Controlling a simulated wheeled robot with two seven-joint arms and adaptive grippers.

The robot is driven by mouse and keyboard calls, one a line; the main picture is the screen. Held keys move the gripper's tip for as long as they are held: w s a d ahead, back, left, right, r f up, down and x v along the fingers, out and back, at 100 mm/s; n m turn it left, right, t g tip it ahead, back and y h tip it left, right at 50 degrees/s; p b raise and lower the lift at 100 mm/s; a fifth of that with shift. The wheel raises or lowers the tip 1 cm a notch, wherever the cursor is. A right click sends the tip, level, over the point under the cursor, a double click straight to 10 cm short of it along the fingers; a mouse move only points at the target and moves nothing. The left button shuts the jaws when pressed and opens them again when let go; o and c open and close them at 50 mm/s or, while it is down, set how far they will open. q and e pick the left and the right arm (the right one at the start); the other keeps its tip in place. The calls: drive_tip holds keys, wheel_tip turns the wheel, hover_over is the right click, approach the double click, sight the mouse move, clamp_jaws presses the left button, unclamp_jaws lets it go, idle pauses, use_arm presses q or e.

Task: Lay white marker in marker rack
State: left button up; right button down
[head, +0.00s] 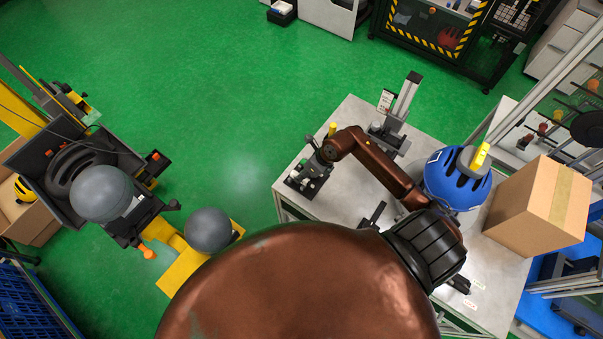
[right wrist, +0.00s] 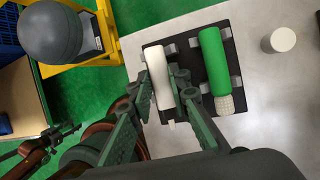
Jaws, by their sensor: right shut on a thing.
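The white marker (right wrist: 161,85) is between the two fingers of my right gripper (right wrist: 166,80), which is shut on it, in the right wrist view. The marker is at the left side of the dark marker rack (right wrist: 188,48), beside the green marker (right wrist: 213,60). I cannot tell whether it touches the rack's clips. The green marker lies in the rack's right part, its pale end towards the gripper. In the head view the rack is at the left end of the table, partly hidden by my right arm.
A white round piece (right wrist: 279,39) stands right of the rack. On the grey table (head: 345,185) are a blue helmet (head: 452,184), a cardboard box (head: 540,207) and a grey upright stand (head: 404,100). A grey ball (head: 208,230) sits on a yellow stand off the table.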

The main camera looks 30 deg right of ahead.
drive_tip(key=shift+f, duration=0.25)
idle(0.4)
drive_tip(key=c, duration=1.7)
unclamp_jaws()
drive_tip(key=shift+c, duration=0.2)
drive_tip(key=shift+r, duration=0.2)
drive_tip(key=shift+r+p, duration=2.5)
drive_tip(key=shift+r, duration=0.85)
drive_tip(key=shift+s, duration=0.1)
